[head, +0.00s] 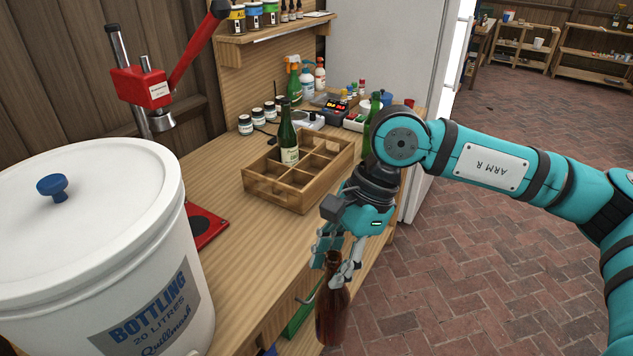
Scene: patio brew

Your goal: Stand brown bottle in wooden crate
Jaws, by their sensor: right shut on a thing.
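My right gripper (339,268) is shut on the neck of a brown bottle (332,316). The bottle hangs about upright, in front of the bench's right edge, lower in the picture than the crate. The wooden crate (277,192) stands on the bench, up and left of the gripper, and is divided into compartments. A green bottle with a pale label (288,138) stands in a far-left compartment of the crate. The other compartments that I can see look empty. My left gripper is not in view.
A large white bottling bucket (90,215) fills the left front. A red capper (140,90) stands behind it. Another green bottle (375,105), small jars (258,117) and spray bottles (306,80) stand behind the crate. Bare bench top (225,185) lies left of the crate.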

